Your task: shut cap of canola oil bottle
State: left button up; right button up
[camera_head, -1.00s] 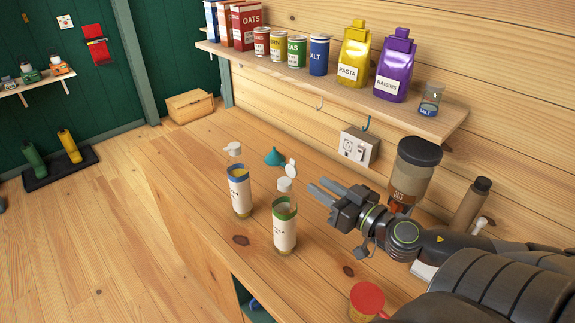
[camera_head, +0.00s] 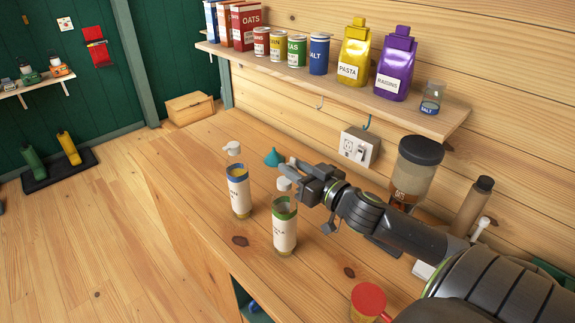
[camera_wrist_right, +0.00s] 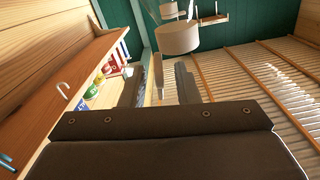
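Two cream-labelled bottles stand upright on the wooden counter. One has a blue band (camera_head: 238,192). The other has a green band (camera_head: 284,228). Their labels are too small to tell surely which is canola oil. A white flip cap (camera_head: 286,184) stands open above the green-banded bottle, and another white cap (camera_head: 233,148) is above the blue-banded one. My right gripper (camera_head: 297,172) is open and empty, close behind the green-banded bottle's cap. In the right wrist view a white round cap (camera_wrist_right: 180,38) lies just beyond the fingertips; contact cannot be told. My left gripper is not in view.
A teal funnel (camera_head: 273,157) lies behind the caps. A dark-lidded jar (camera_head: 416,170), a brown bottle (camera_head: 472,206) and a red-lidded container (camera_head: 368,301) stand near my right arm. A loaded shelf (camera_head: 420,112) hangs above. The counter's left part is clear.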

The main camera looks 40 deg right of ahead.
jog(key=shift+w+a, duration=0.1)
jog(key=shift+w, duration=1.15)
grip_shut()
